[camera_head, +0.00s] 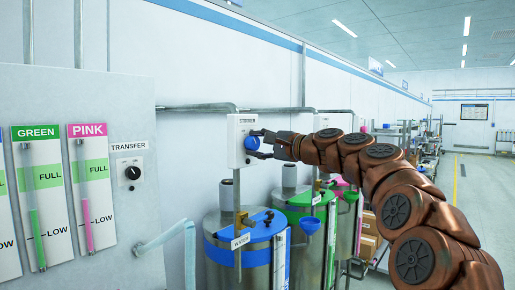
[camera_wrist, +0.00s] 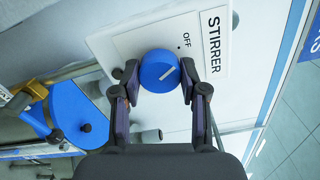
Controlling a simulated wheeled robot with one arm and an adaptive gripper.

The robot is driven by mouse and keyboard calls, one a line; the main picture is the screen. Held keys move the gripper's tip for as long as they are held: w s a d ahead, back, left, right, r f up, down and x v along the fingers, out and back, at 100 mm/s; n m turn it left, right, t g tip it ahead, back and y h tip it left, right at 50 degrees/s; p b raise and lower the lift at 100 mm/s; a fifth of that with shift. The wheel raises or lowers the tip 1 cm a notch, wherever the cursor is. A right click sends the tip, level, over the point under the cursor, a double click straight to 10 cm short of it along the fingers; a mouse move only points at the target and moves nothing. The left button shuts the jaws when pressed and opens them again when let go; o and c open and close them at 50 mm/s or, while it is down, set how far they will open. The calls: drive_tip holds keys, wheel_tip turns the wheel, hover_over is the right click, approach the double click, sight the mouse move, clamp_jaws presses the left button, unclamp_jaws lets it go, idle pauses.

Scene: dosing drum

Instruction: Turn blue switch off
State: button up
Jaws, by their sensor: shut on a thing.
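The blue switch (camera_head: 252,143) is a round knob on a white box labelled STIRRER (camera_head: 236,128) on the wall. In the wrist view the blue switch (camera_wrist: 158,68) carries a white pointer line slanting up and right, roughly toward the dot by the OFF mark (camera_wrist: 186,40); it is not clearly in line with the dot. My gripper (camera_head: 265,144) reaches the knob from the right. In the wrist view my gripper (camera_wrist: 158,84) has one finger on each side of the knob and is shut on it. The fingers hide parts of the knob's sides.
Below the box stand a blue-lidded drum (camera_head: 240,225) and a green-lidded drum (camera_head: 307,200). A panel at left holds GREEN and PINK level gauges and a black TRANSFER knob (camera_head: 132,172). Pipes run along the wall. Open floor (camera_head: 480,190) lies at right.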

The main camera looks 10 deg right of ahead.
drive_tip(key=shift+f, duration=0.1)
drive_tip(key=o, duration=1.1)
drive_tip(key=shift+o, duration=0.2)
drive_tip(key=v, duration=1.2)
